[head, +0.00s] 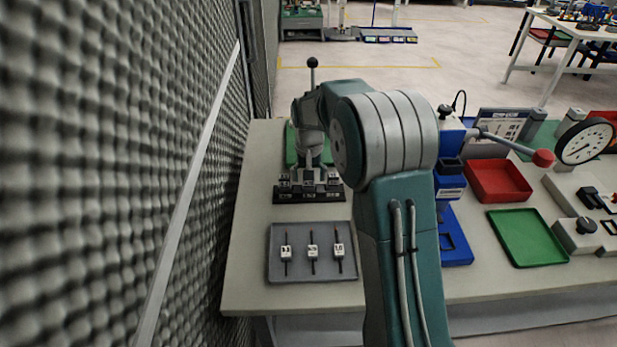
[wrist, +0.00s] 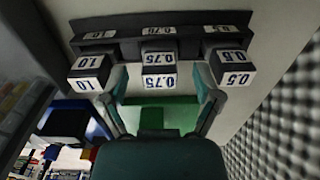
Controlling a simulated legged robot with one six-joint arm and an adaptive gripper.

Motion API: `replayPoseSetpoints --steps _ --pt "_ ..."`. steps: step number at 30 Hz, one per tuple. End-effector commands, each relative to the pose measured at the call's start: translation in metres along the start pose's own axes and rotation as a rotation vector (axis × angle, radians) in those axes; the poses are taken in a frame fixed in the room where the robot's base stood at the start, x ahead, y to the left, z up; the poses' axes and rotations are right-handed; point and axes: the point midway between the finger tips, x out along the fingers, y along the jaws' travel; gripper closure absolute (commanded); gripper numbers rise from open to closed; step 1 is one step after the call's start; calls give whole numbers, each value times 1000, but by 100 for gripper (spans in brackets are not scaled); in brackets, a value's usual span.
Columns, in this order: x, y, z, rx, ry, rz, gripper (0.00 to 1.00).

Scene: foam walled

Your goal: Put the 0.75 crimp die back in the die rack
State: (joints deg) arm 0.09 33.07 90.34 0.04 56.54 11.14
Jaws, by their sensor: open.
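The 0.75 crimp die (wrist: 159,72) is a pale block with black lettering. In the wrist view it sits in the middle place of the dark die rack (wrist: 127,46), under the rack's 0.75 label. The 1.0 die (wrist: 90,72) is to its left and the 0.5 die (wrist: 232,68) to its right, each by its own label. My gripper (wrist: 160,82) is open, with one teal finger on each side of the 0.75 die and gaps visible between. The rack (head: 309,197) also shows in the head view, where my arm hides part of the area.
A grey tray (head: 312,274) with three tagged pieces lies in front of the rack. A textured foam wall (head: 110,170) rises close on the left. A blue press (head: 452,240), a red tray (head: 512,195) and a green tray (head: 527,237) are to the right.

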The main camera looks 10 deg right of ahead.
Motion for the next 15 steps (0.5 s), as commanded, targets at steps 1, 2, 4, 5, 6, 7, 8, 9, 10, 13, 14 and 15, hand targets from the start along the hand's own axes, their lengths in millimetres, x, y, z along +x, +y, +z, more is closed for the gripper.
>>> replayPoseSetpoints --steps 1,2,4,5,6,7,8,9,10,13,14,15 --pt "-8 0 -1 0 5 -1 18" --pt "-12 0 -1 0 5 -1 18" --pt "-26 0 -1 0 7 -1 18" --pt "-33 0 -1 0 6 -1 18" --pt "-41 -1 -1 0 7 -1 18" --pt "-48 -1 -1 0 5 -1 18" --pt "-54 -1 -1 0 7 -1 18" --pt "-63 -1 -1 0 6 -1 18" --pt "-69 -1 -2 0 6 -1 18" --pt "-88 -1 -1 0 5 0 18" --pt "-92 -1 -1 0 5 0 18" --pt "-98 -1 -1 0 4 0 18"
